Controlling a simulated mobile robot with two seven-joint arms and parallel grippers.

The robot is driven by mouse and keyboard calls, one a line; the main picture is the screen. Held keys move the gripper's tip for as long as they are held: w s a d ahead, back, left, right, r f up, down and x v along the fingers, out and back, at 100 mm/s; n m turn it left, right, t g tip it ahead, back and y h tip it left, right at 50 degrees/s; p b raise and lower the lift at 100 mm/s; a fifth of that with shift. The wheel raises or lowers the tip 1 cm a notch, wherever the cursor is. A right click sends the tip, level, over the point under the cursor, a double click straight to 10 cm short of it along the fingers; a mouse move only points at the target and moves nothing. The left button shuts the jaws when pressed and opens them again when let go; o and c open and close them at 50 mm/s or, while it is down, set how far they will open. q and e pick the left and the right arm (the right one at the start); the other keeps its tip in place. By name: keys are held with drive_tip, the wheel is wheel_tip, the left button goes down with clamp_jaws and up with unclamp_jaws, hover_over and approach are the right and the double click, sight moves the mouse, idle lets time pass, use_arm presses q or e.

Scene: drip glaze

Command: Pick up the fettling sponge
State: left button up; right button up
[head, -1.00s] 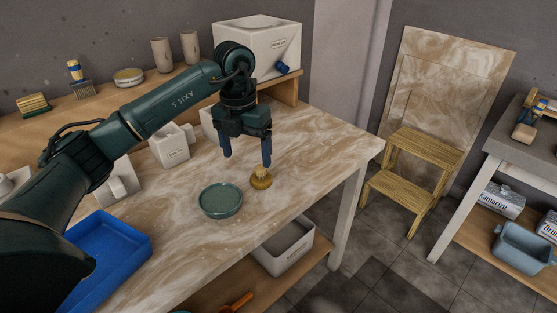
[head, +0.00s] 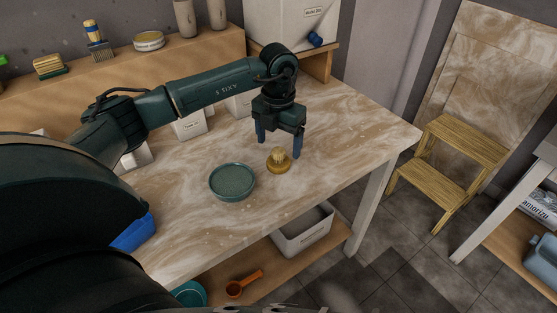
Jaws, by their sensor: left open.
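A small round amber piece with a paler, ridged top (head: 278,161), which looks like the fettling sponge, sits on the marbled worktop in the head view. It is just right of a round green dish (head: 232,182). My left gripper (head: 279,146) is open and points down, its two blue fingers apart. The fingers appear to straddle the top of the amber piece, one on each side. Nothing is between them that is clearly gripped, and I cannot tell whether they touch it. My right gripper is not in view.
A blue tray (head: 135,235) is partly hidden behind my left arm. White pots (head: 190,126) stand along the back of the worktop (head: 330,130). A shelf behind holds brushes and a tin (head: 149,41). The worktop's right end is clear. A white bin (head: 303,231) sits below.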

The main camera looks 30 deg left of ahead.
sight(279, 150)
use_arm(q)
drive_tip(key=f, duration=0.4)
drive_tip(key=shift+s+d, duration=0.1)
drive_tip(key=shift+s, duration=0.15)
drive_tip(key=shift+f, duration=0.5)
drive_tip(key=shift+c, duration=0.5)
drive_tip(key=c, duration=1)
drive_tip(key=shift+o, duration=0.2)
